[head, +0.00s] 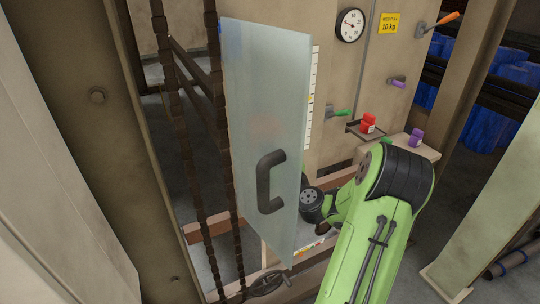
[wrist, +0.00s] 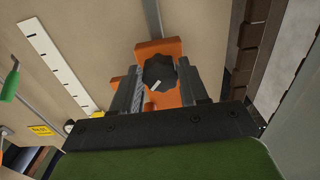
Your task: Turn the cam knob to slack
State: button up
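The cam knob (wrist: 160,74) is a dark, lobed knob with a white pointer mark, in the wrist view. It sits on an orange bracket (wrist: 158,47) on a beige panel. The pointer slants toward the lower left in that view. My gripper (wrist: 158,66) has its two fingers apart, one on either side of the knob, with the knob in line between the tips. Whether the tips touch it I cannot tell. In the head view the knob and fingers are hidden behind the frosted door (head: 265,110), where only a faint orange blur shows through.
The frosted door with a black handle (head: 268,182) stands close to my arm. A white scale strip (wrist: 60,55), a green lever (head: 340,112), a gauge (head: 350,25), a red block (head: 368,122) and purple block (head: 416,138) are nearby. Dark chains (head: 215,100) hang left.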

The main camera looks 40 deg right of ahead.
jog(key=shift+c, duration=1.2)
jog(key=shift+f+n+b, duration=0.1)
jog(key=shift+n+b, duration=0.2)
jog(key=shift+b, duration=0.5)
jog(key=n+b, duration=0.3)
jog(key=n, duration=0.2)
jog(key=n+b, duration=0.3)
jog(key=n, duration=0.3)
jog(key=n+b, duration=0.3)
jog(key=n, duration=0.3)
jog(key=shift+d+r, duration=0.2)
jog(key=shift+r, duration=0.1)
jog(key=shift+n, duration=0.3)
